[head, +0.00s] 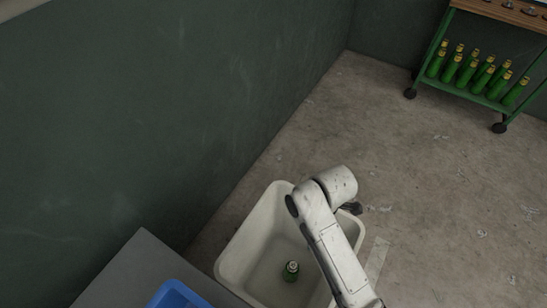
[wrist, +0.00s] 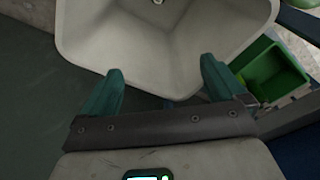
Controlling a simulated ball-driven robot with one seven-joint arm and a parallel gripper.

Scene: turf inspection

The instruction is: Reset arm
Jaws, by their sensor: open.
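My gripper shows in the wrist view (wrist: 160,85) with its two green fingers spread wide and nothing between them. It is open and sits at the near rim of a white bin (wrist: 165,45). In the head view my white arm crosses the right side of the same bin (head: 252,235), and the gripper itself is hard to make out there. At the top of the wrist view, a small part of something in the bin is cut off by the frame edge.
A grey surface (head: 150,265) with a blue container (head: 180,295) is at the lower left. A green wall rises on the left. A green wheeled cart (head: 470,85) with several green bottles stands at the upper right. A green container (wrist: 270,75) is right of the gripper. Concrete floor (head: 420,200) is open.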

